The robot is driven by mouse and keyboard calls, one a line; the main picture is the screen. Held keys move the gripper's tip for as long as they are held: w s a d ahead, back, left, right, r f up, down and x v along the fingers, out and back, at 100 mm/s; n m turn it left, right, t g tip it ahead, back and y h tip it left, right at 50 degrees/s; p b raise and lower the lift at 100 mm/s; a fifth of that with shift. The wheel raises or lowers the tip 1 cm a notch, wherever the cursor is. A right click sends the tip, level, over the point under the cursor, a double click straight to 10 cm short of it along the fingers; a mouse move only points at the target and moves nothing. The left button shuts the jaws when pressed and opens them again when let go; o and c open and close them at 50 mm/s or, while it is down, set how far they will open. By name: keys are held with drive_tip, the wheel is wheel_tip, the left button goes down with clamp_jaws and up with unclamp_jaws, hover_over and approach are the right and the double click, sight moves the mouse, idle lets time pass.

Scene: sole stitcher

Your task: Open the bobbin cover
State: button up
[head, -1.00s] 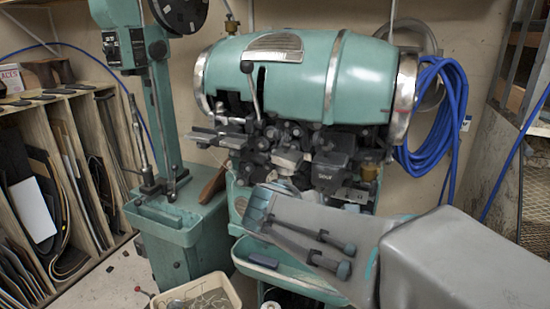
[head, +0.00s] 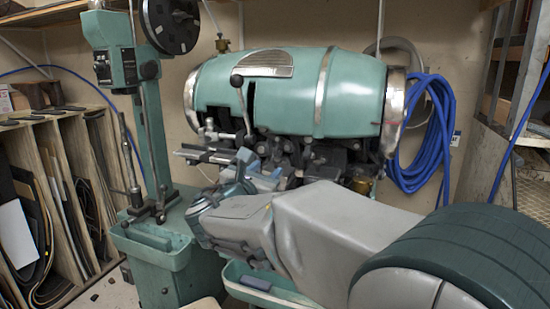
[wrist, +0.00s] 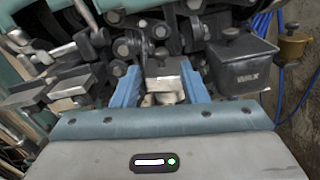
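The teal sole stitcher (head: 290,95) stands against the wall with dark metal workings under its barrel-shaped body. A small pale metal block with a dark knob on top (wrist: 172,75) sits in the workings in the wrist view; it may be the bobbin cover, but I cannot be sure. My gripper (wrist: 160,85) reaches in at the workings, its two blue fingers apart on either side of this block. I cannot tell whether they touch it. In the head view my gripper (head: 258,172) is partly hidden by its own wrist.
A dark box marked WAX (wrist: 240,62) is close on the right of my fingers, with a brass pot (wrist: 291,46) beyond it. Metal levers and plates crowd the left. A blue hose coil (head: 424,130) hangs at right. A green post machine (head: 155,245) stands at left.

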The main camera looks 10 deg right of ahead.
sight(276, 162)
drive_tip(key=p+x, duration=0.1)
drive_tip(key=x, duration=0.8)
drive_tip(key=shift+w+d, duration=0.2)
drive_tip(key=shift+w, duration=0.05)
clamp_jaws()
